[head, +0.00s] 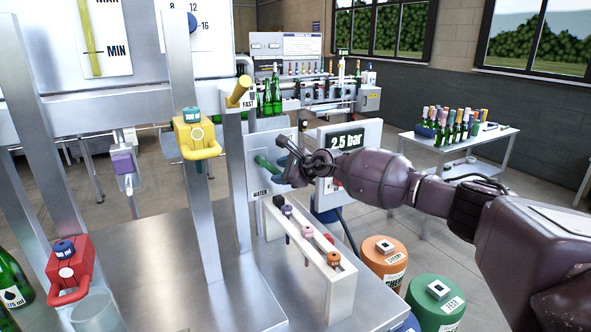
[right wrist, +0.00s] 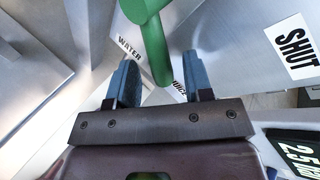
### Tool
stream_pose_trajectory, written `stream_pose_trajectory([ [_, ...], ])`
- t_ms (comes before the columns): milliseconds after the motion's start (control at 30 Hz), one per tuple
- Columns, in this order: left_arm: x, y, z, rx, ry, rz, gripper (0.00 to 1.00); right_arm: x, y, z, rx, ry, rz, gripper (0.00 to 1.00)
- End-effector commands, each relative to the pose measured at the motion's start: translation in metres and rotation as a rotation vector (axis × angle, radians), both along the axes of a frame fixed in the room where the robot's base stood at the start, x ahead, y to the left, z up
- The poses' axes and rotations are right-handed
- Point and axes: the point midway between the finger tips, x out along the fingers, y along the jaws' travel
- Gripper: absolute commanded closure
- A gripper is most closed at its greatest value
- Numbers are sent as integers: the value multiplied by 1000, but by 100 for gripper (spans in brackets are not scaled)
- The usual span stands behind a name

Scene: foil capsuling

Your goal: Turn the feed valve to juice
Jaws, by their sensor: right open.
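The feed valve has a green lever (head: 266,163) on a pale plate, low behind the steel post in the head view. In the right wrist view the green lever (right wrist: 155,45) comes down from the top, its free end between my two fingers. A WATER label (right wrist: 130,48) is left of the lever. A partly hidden JUICE label (right wrist: 179,90) is by the lever's end. A SHUT label (right wrist: 293,48) is farther right. My right gripper (head: 287,160) is open around the lever's end; I cannot tell whether a finger touches it. My left gripper is not in view.
A 2.5 bar display (head: 347,141) stands just right of the valve. A white rack (head: 341,283) with coloured-top tools is below my right forearm. Orange (head: 385,262) and green (head: 436,302) drums stand on the floor. Steel posts (head: 236,180) rise left of the valve.

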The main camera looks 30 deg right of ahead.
Motion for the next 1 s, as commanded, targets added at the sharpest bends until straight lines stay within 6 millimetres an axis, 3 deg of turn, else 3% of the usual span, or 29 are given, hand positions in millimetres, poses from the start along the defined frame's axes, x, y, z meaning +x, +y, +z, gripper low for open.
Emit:
stream_pose_trajectory([
  [600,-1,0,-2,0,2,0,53,-72,-37,33,-2,1,0,53],
  [1000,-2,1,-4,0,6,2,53,-82,-42,39,-1,2,0,53],
])
